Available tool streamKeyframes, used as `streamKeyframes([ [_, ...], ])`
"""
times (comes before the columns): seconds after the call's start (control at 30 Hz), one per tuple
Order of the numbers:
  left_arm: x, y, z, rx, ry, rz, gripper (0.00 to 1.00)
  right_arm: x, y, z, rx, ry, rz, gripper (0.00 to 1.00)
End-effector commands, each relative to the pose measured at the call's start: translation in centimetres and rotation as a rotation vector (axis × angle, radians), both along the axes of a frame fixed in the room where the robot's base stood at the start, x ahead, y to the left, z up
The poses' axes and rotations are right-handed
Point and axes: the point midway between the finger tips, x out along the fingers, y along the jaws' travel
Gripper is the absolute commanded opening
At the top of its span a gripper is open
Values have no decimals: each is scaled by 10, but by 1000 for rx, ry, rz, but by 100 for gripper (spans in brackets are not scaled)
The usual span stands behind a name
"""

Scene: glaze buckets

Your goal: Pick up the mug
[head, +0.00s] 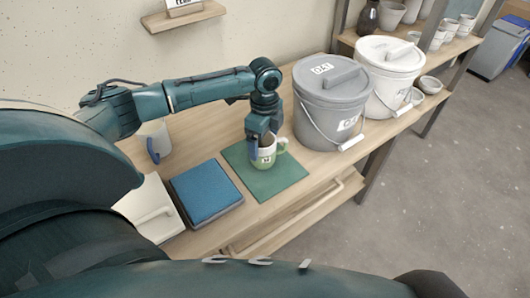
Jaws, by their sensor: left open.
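The mug (264,160) is light green and white with a dark marking on its front. It stands upright on a green mat (286,181) on the wooden table. Its handle points to the right. My left gripper (262,147) comes down from above and is at the mug's rim, with a finger on the mug's left side. The jaws are open around the upper part of the mug; whether they touch it I cannot tell. Part of the rim is hidden by the gripper. My right gripper is not in view.
A grey lidded bucket (327,112) stands close right of the mat, with a white bucket (384,77) behind it. A blue pad (206,191) lies left of the mat. Shelves with pots are at the back right.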

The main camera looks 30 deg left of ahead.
Motion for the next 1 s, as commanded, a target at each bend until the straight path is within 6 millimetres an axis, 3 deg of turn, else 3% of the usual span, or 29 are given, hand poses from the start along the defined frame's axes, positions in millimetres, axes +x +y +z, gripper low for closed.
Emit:
streamKeyframes([
  [0.2,-1,1,-26,1,1,1,89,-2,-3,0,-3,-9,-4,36],
  [0.47,-1,1,-27,0,-1,0,88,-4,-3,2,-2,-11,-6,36],
  [1.0,-1,1,-26,0,-1,0,44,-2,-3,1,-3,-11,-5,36],
])
